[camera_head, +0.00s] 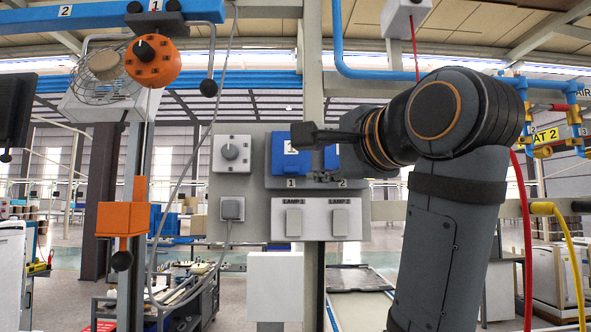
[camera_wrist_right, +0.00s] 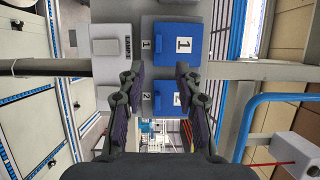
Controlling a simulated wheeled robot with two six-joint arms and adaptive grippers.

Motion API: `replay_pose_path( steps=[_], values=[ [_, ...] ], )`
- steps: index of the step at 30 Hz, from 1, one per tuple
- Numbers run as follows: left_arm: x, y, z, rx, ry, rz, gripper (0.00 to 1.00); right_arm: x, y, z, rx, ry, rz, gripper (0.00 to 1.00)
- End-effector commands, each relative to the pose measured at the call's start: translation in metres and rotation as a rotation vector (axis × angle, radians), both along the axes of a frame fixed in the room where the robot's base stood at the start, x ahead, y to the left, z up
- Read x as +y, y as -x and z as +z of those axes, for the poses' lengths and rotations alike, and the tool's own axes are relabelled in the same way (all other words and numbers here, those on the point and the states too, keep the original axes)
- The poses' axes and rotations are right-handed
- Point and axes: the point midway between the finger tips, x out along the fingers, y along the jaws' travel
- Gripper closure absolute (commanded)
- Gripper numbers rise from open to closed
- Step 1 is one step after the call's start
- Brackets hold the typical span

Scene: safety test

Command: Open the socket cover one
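Socket cover one (camera_head: 283,160) is a blue lid on the grey wall panel, above label 1. It also shows in the right wrist view (camera_wrist_right: 177,38), where it looks closed. Blue socket cover two (camera_wrist_right: 163,97) sits beside it; in the head view it is largely behind my right gripper. My right gripper (camera_head: 306,156) is in front of the covers, fingers apart and nothing between them. In the right wrist view its fingertips (camera_wrist_right: 160,71) lie across the area where the two covers meet. I cannot tell whether they touch a cover. My left gripper is not in view.
Below the covers is a white panel with two lamp switches (camera_head: 293,222). A rotary knob (camera_head: 231,152) and a socket with a plugged cable (camera_head: 232,208) are to the left. An orange knob unit (camera_head: 153,62) hangs further left. A white box (camera_head: 275,286) sits below.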

Motion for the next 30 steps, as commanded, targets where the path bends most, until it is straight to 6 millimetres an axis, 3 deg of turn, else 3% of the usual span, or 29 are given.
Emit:
replay_pose_path(
  steps=[5,18,30],
  values=[
    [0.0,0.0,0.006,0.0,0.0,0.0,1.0,0.004,-0.012,0.001,0.005,0.001,0.0,0.66],
    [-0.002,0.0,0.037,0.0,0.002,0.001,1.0,0.036,-0.088,0.002,0.003,0.002,-0.001,0.66],
    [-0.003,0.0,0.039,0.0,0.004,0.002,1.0,0.04,-0.098,-0.001,0.001,0.003,-0.002,0.66]
  ],
)
